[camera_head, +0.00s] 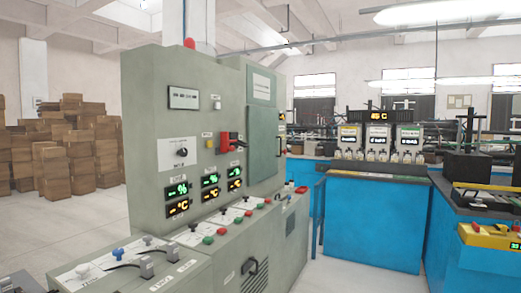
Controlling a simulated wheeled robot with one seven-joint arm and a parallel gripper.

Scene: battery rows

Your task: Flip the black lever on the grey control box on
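The grey control box (150,75) stands left of centre, a tall cabinet with a sloped desk in front. A black rotary knob or lever (182,152) sits on a white plate on its upright face. To its right is a red switch unit (228,142) with a small dark part sticking out to the right. Small black levers or knobs (193,227) also stand on the desk top. I cannot tell which one is the task's black lever, nor its on or off position. My gripper is not in view.
Green and orange displays (177,191) and red and green buttons (208,240) are on the box. Stacked cardboard boxes (80,150) stand at the far left. Blue benches (370,225) with equipment stand to the right. Pale floor (340,277) shows between box and benches.

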